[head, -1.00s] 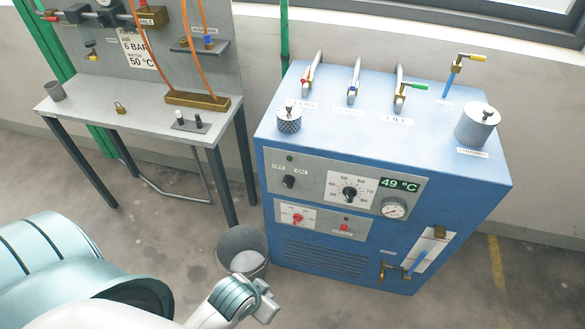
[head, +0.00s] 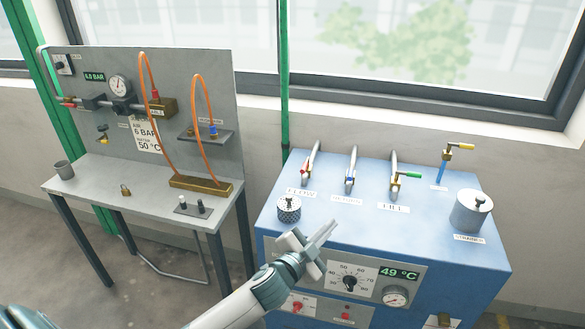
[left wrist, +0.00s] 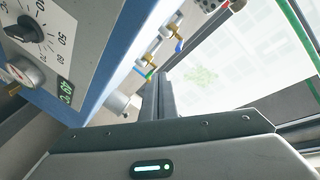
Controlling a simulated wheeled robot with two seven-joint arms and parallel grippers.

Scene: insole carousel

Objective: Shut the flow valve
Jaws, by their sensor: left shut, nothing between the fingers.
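The flow valve (head: 305,171) has a small red handle on the leftmost steel pipe, behind the FLOW label on the blue machine's top (head: 345,215). The exact angle of its handle is too small to tell. My left gripper (head: 331,226) is shut and empty. In the head view it appears in front of the machine's top front edge, below and right of the flow valve, apart from it. In the left wrist view its fingers (left wrist: 159,92) point toward the row of valves, with a red part (left wrist: 228,12) near the top. My right gripper is not in view.
Right of the flow valve stand a blue-handled valve (head: 349,183), a green-handled one (head: 408,175) at FILL, and a yellow-handled one (head: 460,146). A knurled cap (head: 289,208) and the strainer pot (head: 470,211) stand on top. A grey bench (head: 120,192) is left.

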